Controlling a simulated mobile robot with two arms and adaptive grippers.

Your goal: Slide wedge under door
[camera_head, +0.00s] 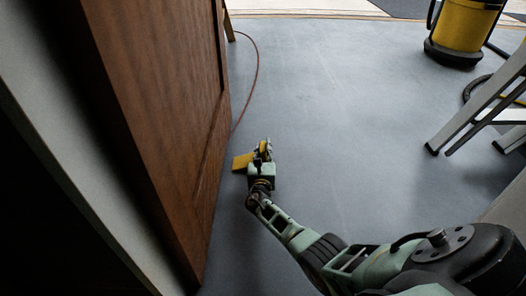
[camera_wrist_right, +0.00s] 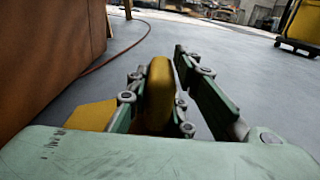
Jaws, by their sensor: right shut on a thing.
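The brown wooden door (camera_head: 165,110) stands on the left in the head view, and its lower part (camera_wrist_right: 45,50) fills the upper left of the right wrist view. My right gripper (camera_head: 264,150) is low over the floor beside the door's bottom edge. It is shut on the yellow wedge (camera_head: 242,161). In the right wrist view the wedge's upright yellow part (camera_wrist_right: 158,92) is between the fingers, and its flat part (camera_wrist_right: 92,115) points left towards the door. I cannot tell whether the tip touches the door. My left gripper is not in view.
A red-brown cord (camera_head: 256,70) curves over the grey floor (camera_head: 330,100) behind the wedge. A yellow and black vacuum cleaner (camera_head: 463,30) stands at the back right, and a stepladder (camera_head: 478,115) at the right. The middle floor is clear.

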